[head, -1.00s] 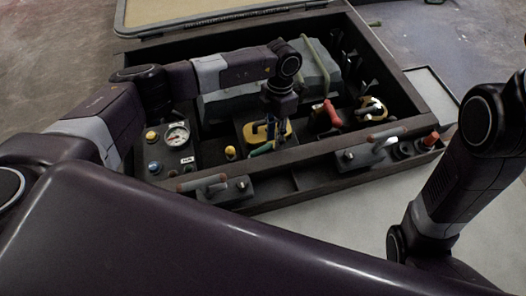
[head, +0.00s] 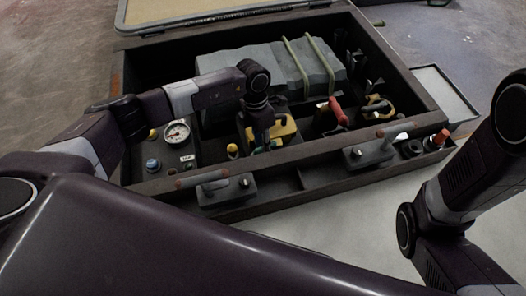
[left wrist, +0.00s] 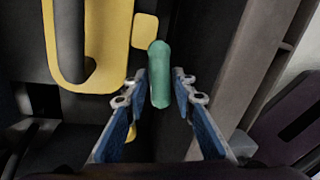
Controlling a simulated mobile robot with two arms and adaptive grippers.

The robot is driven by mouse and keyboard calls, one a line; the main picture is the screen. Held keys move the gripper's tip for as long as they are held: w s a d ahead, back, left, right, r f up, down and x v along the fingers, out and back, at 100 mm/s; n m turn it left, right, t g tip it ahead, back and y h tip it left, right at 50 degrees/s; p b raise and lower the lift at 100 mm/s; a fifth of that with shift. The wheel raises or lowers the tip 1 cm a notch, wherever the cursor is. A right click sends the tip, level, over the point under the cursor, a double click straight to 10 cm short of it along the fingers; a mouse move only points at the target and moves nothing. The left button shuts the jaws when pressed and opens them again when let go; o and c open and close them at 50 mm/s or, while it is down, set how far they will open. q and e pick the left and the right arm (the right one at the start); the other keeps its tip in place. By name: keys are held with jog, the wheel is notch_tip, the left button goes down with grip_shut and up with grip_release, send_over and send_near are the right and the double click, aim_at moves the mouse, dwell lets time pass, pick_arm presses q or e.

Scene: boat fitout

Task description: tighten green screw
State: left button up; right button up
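A green rounded cylinder (left wrist: 160,78), which I take to be the green screw, stands beside a yellow part (left wrist: 102,42) in the left wrist view. My left gripper (left wrist: 159,76) is open, with one blue-and-grey finger on each side of the green piece. Narrow gaps seem to show on both sides, so I see no firm grip. In the head view, my left gripper (head: 258,142) points down into the dark case beside the yellow part (head: 285,128), and the green piece is mostly hidden there. My right arm shows at the right, but its gripper is out of frame.
The dark case (head: 390,143) has raised walls around the work spot. A pressure gauge (head: 177,132) lies left of the gripper. A grey block (head: 290,65) stands behind it, and a red-handled item (head: 338,112) to the right. Handles (head: 378,149) stick up along the front.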

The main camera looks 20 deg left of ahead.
pick_arm(q)
jog(key=shift+f, duration=0.4)
jog(key=shift+c, duration=0.3)
grip_shut()
jog(key=shift+m, duration=1.6)
